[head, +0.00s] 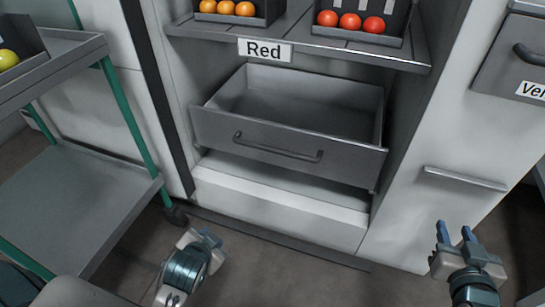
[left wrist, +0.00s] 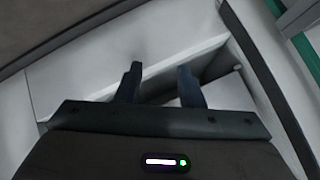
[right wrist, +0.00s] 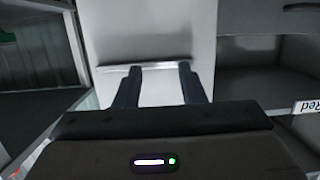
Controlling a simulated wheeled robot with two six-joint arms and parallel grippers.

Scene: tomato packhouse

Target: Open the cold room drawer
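The cold room drawer (head: 218,128) is a grey drawer under the shelf with the "Red" label. It stands pulled out, its empty inside showing, with a dark bar handle (head: 277,147) on its front. My left gripper (head: 207,237) is low in front of the cabinet, left of and below the handle, apart from it. In the left wrist view its two fingers (left wrist: 157,85) stand apart with nothing between them. My right gripper (head: 455,232) is at the lower right, well away from the drawer. Its fingers (right wrist: 160,85) are apart and empty, in front of a pale panel with a bar handle.
A shelf (head: 300,44) above the drawer holds crates of orange and red tomatoes. A green-framed cart (head: 80,195) stands at the left. A light panel with a bar handle (head: 465,179) and a grey drawer front (head: 515,70) are at the right. Floor is clear between my grippers.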

